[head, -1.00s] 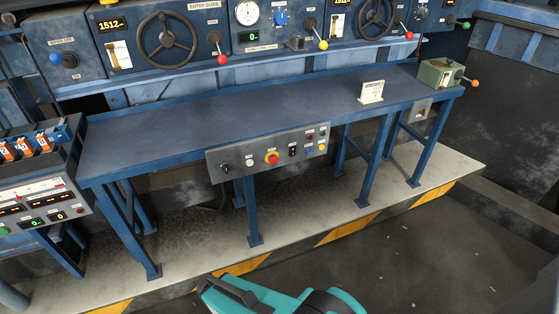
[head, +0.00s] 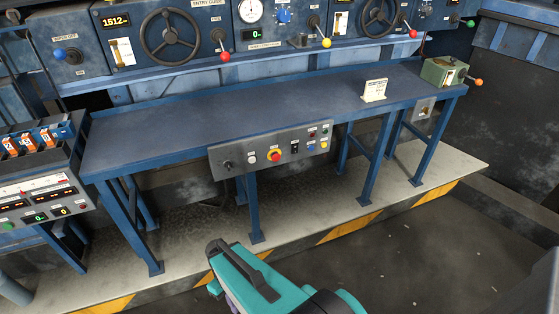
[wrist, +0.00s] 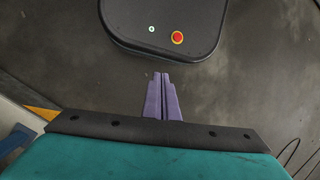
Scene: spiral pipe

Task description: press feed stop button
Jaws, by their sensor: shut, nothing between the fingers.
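A grey control panel (head: 217,171) hangs on the front edge of the long blue table. My gripper's purple fingers (wrist: 161,78) are closed together and empty in the wrist view, over dark floor. In the head view my teal arm end is below and in front of the panel, apart from it.
The blue table (head: 200,120) holds a small sign (head: 374,90) and a green box with an orange-knobbed lever (head: 444,74). A console (head: 40,190) stands at the left. Handwheels and levers line the machine behind. The floor in front (head: 400,260) is clear.

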